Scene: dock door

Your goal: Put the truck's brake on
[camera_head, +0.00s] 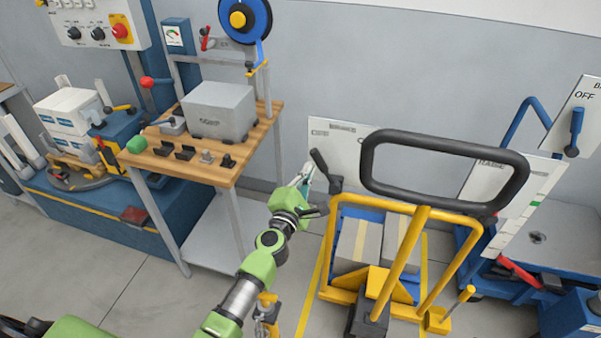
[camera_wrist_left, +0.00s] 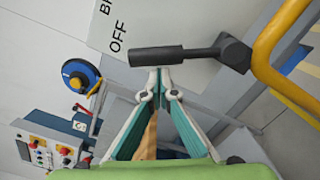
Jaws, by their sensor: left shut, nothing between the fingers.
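The truck (camera_head: 420,240) has a yellow frame, a black loop handle (camera_head: 445,146) and boxes on its blue bed. A black lever (camera_head: 320,163) sits at the truck's left side, in front of a pale plate (camera_head: 349,146). In the left wrist view the lever (camera_wrist_left: 160,56) crosses just ahead of the fingertips, and the plate (camera_wrist_left: 130,32) reads "OFF" beside a cut-off word beginning "B". My left gripper (camera_head: 306,170) is shut and empty beside the lever; its tips also show in the left wrist view (camera_wrist_left: 157,78). I cannot tell whether they touch the lever. My right gripper is out of view.
A wooden-topped bench (camera_head: 200,150) with a grey box stands to the left. Blue equipment with a red lever (camera_head: 518,271) and another "OFF" plate (camera_head: 580,115) are at the right. Some grey floor (camera_head: 130,285) is open at the lower left.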

